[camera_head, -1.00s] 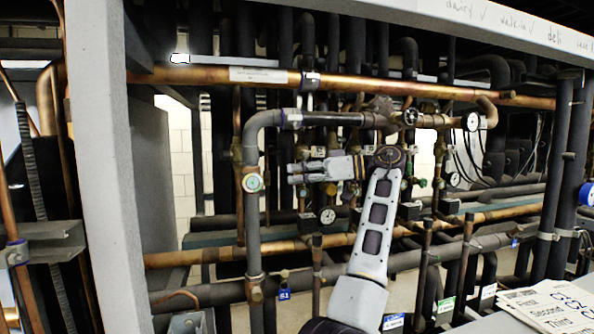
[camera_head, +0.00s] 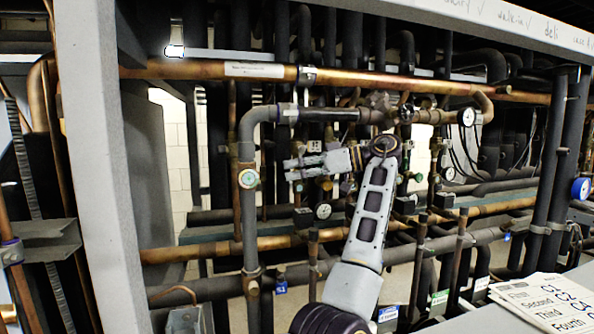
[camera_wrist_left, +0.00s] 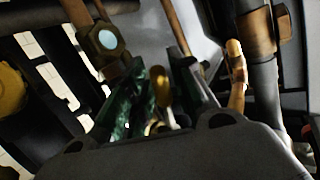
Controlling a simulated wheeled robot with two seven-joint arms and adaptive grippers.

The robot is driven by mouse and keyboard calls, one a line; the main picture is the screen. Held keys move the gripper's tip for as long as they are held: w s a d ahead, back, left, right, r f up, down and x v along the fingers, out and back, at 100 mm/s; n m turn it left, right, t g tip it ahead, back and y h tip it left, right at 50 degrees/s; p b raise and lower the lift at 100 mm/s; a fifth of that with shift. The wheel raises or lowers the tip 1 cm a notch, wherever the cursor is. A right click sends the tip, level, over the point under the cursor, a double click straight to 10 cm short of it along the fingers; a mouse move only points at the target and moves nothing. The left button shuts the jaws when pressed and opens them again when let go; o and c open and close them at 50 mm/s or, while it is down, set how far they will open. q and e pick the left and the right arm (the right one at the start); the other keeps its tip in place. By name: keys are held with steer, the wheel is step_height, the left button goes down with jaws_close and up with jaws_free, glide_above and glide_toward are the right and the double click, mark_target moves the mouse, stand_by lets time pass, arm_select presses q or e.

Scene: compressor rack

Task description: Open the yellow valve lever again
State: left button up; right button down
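My left gripper (camera_head: 296,168) reaches in among the pipes in the head view, its fingers pointing left and a little apart. In the left wrist view the two fingers (camera_wrist_left: 158,72) stand apart, with a gap between them. In the head view the lever cannot be made out clearly near the fingers. My right gripper is not in view.
A dark vertical pipe with a round sight glass (camera_head: 248,178) stands left of the gripper. A copper pipe (camera_head: 400,82) runs across above, and a pressure gauge (camera_head: 323,211) sits below. Papers (camera_head: 545,305) lie at the lower right. Pipes crowd the space around the hand.

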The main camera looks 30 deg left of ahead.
arm_select(q)
steer(key=v, duration=0.7)
steer(key=shift+d, duration=0.3)
steer(key=shift+w+r, duration=0.1)
stand_by(0.4)
